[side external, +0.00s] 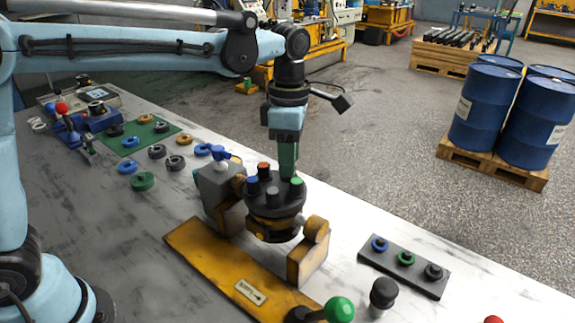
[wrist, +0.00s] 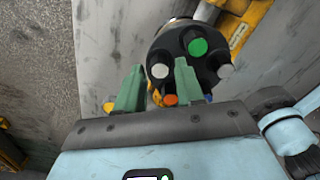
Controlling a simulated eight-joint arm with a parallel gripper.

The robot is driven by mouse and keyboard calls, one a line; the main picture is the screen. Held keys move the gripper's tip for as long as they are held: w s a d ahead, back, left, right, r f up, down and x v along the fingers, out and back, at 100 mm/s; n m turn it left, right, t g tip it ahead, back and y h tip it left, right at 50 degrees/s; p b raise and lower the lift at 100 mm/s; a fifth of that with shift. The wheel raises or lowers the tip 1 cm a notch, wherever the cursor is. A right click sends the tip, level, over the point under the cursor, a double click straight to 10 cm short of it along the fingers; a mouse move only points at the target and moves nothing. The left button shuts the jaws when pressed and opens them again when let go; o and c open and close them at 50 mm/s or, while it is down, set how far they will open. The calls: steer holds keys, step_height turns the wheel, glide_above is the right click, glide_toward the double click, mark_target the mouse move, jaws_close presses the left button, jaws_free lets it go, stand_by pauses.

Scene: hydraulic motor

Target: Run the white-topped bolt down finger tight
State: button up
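The motor (side external: 275,208) has a round dark head carrying several bolts with coloured tops. The white-topped bolt (wrist: 160,71) shows in the wrist view near the head's edge, between my fingertips in the picture. In the side view it is hidden behind my fingers. My gripper (wrist: 159,66) is open, with a visible gap on both sides of the white top. In the side view my gripper (side external: 289,174) points down at the far side of the head. I cannot tell whether the fingertips are level with the bolt or above it.
Close by on the head are green (side external: 297,182), orange (side external: 263,166), blue (side external: 253,181) and grey (side external: 272,190) tops. The motor sits in a yellow stand (side external: 205,257). A dark rack (side external: 420,279) lies right; a green mat (side external: 132,142) with rings lies left.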

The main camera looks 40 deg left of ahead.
steer(key=shift+f, duration=0.9)
steer(key=shift+r, duration=0.2)
stand_by(0.4)
steer(key=c, duration=0.6)
steer(key=m, duration=0.4)
steer(key=shift+c, duration=0.2)
steer(key=shift+m, duration=1.2)
